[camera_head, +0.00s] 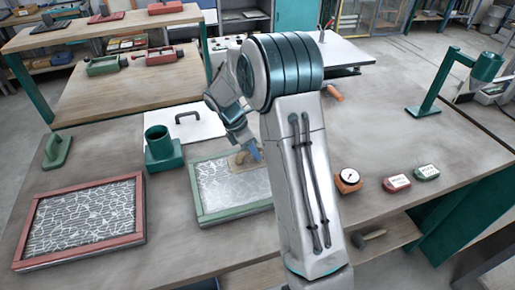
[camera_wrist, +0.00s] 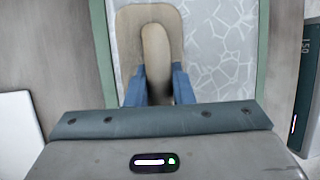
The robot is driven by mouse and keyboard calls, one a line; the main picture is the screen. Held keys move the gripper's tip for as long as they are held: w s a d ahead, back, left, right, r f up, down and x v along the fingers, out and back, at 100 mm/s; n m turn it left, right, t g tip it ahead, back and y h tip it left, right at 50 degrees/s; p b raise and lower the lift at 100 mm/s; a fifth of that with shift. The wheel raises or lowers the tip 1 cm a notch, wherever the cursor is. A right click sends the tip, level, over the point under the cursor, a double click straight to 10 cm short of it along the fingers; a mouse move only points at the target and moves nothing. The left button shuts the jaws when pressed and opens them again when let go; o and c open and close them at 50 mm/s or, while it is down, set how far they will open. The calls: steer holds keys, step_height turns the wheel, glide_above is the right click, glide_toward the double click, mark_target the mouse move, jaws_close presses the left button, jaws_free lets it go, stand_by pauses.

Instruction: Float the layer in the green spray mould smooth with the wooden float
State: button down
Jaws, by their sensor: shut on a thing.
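The green spray mould (camera_head: 237,211) lies on the workbench at the centre of the head view, partly behind my arm. Its pale layer (camera_head: 220,188) shows a web of crack-like lines, also clear in the wrist view (camera_wrist: 222,50). My gripper (camera_head: 254,153) is over the far part of the mould. Its blue fingers (camera_wrist: 158,88) are shut on the handle of the wooden float (camera_wrist: 140,18). The float (camera_head: 239,160) is within the frame, over the layer; whether it touches the layer I cannot tell. My arm hides the mould's right side.
A red-framed mould (camera_head: 141,213) lies at left, with a green float (camera_head: 57,151) behind it. A green cup-shaped holder (camera_head: 164,158) stands close behind the green mould.

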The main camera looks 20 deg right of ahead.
mark_target(241, 151)
steer(key=shift+a+f, duration=0.15)
steer(key=shift+a, duration=1.9)
steer(key=shift+a+p, duration=0.65)
steer(key=shift+a, duration=2.2)
steer(key=shift+d+p, duration=1.1)
steer(key=shift+d, duration=4.8)
step_height(241, 151, up, 7)
steer(key=p, duration=0.5)
steer(key=shift+p, duration=0.35)
steer(key=shift+a, duration=0.15)
